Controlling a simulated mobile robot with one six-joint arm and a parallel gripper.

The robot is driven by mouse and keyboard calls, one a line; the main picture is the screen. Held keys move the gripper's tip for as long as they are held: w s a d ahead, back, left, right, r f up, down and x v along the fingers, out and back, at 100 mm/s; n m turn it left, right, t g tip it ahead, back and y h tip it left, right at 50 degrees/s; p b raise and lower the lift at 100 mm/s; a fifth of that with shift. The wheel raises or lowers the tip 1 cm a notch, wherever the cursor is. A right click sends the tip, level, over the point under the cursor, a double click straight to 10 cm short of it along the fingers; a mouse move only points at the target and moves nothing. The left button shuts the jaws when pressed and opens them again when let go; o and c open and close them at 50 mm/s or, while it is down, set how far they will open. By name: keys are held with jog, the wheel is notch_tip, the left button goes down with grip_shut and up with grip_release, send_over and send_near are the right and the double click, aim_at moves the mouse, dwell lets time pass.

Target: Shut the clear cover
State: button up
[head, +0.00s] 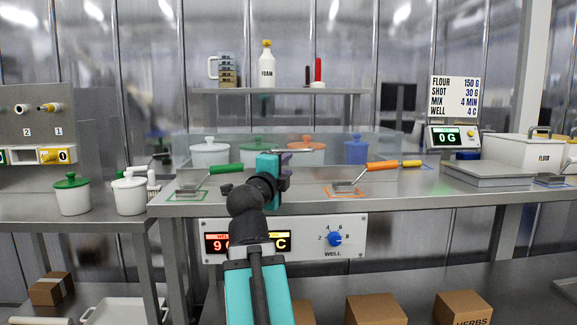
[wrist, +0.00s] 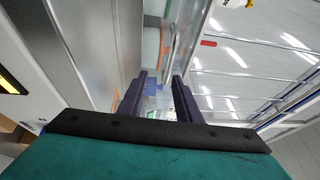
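The clear cover (head: 395,148) is a wide see-through panel across the back of the middle counter, with pots showing through it. A thin grey bar (head: 296,151) shows along its front, partly behind my gripper. I cannot tell the cover's exact tilt. My gripper (head: 287,157) is at the cover's front middle, close to the bar; whether it touches is not clear. In the wrist view, the two dark purple fingers (wrist: 158,98) stand apart, with no object visibly held between them.
Pots with green (head: 258,148), orange (head: 306,150) and blue (head: 357,151) colouring show behind the clear panel. A green-handled scoop (head: 224,169) and an orange-handled scoop (head: 381,166) lie on the counter either side of my arm. A panel with a blue knob (head: 334,239) hangs below the front edge.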

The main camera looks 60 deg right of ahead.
jog(key=b+v, duration=0.6)
jog(key=v, duration=0.1)
dwell(0.5)
jog(key=shift+a, duration=0.1)
jog(key=shift+s, duration=0.1)
